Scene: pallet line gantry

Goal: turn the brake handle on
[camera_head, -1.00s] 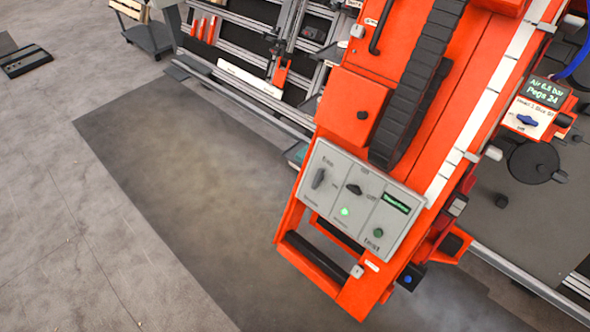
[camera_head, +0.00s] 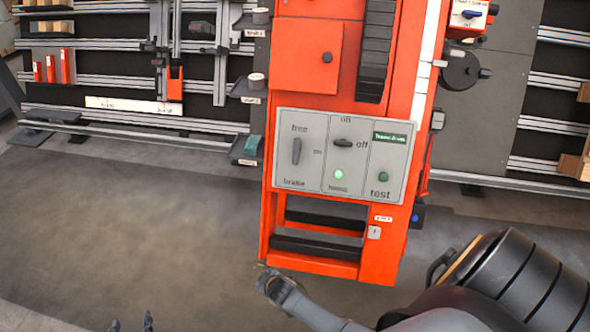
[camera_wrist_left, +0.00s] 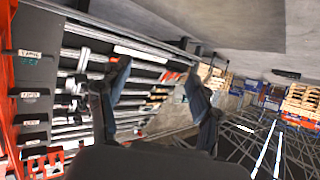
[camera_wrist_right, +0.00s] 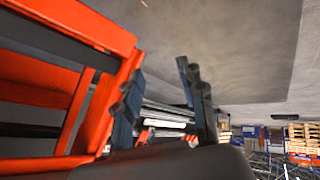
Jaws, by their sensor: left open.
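The brake handle (camera_head: 296,151) is a dark grey lever on the left third of the grey control panel (camera_head: 318,185). It stands upright, towards the word "free", with "on" at its right and "brake" below. My left gripper (camera_head: 132,324) shows only its fingertips at the bottom edge, left of and well below the panel. Its fingers are apart and empty in the left wrist view (camera_wrist_left: 158,85). My right gripper (camera_head: 274,285) is by the lower left corner of the orange frame, below the panel. In the right wrist view (camera_wrist_right: 162,90) its fingers are apart with nothing between.
The panel also has a black on/off switch (camera_head: 343,143), a lit green lamp (camera_head: 339,174) and a green test button (camera_head: 383,177). An orange frame with a dark bar (camera_head: 318,247) is below. Grey shelves (camera_head: 246,148) stand left of the panel. Floor at lower left is clear.

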